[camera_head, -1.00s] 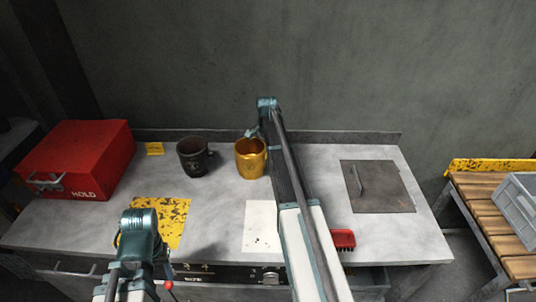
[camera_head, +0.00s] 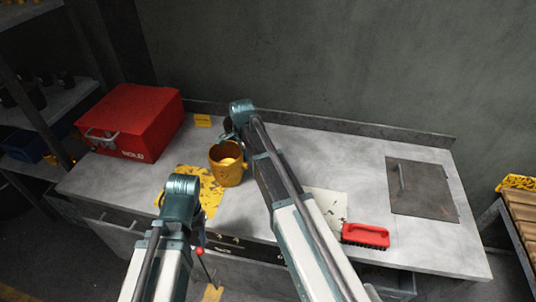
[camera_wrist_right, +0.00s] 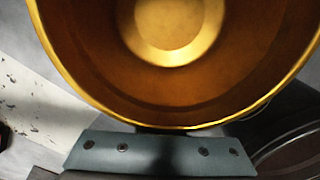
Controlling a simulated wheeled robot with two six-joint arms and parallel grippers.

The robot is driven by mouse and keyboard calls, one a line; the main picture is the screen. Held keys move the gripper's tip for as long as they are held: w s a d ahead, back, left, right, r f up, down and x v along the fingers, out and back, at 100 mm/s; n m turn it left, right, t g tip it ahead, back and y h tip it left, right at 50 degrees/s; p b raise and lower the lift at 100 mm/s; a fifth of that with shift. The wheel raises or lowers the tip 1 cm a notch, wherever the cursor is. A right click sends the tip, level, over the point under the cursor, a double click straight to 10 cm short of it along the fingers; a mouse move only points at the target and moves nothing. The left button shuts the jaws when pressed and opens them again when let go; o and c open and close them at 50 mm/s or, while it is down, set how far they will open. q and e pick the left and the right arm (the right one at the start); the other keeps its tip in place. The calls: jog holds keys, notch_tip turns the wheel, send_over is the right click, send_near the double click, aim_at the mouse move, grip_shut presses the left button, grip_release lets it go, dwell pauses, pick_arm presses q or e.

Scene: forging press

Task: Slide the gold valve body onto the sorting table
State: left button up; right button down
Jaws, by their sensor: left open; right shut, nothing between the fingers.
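The gold valve body (camera_head: 227,172), an open cup shape, stands upright on the grey sorting table (camera_head: 300,150), at the right edge of a worn yellow patch (camera_head: 208,197). My right gripper (camera_head: 229,138) is shut and empty, low at the far side of the gold body. In the right wrist view the gold body's open mouth (camera_wrist_right: 185,85) fills the top, close to a teal gripper bar (camera_wrist_right: 160,153); contact is unclear. My left gripper (camera_head: 194,222) is open near the front edge, its fingers mostly hidden by its wrist.
A red HOLD box (camera_head: 132,122) stands back left. A dark pot is largely hidden behind my right wrist; its rim shows in the wrist view (camera_wrist_right: 290,150). A white sheet (camera_head: 328,202), red brush (camera_head: 365,236) and dark hatch plate (camera_head: 422,188) lie to the right.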

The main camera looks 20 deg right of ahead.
aim_at(222, 169)
jog(key=a, duration=0.4)
jog(key=s+a, duration=0.1)
jog(key=a, duration=0.8)
jog(key=shift+s+a, duration=0.15)
jog(key=shift+s, duration=0.05)
jog(key=shift+d, duration=0.2)
jog(key=shift+d, duration=0.25)
jog(key=d, duration=0.3)
jog(key=shift+w+d, duration=0.2)
notch_tip(222, 169, up, 10)
jog(key=p, duration=1)
jog(key=shift+a, duration=0.1)
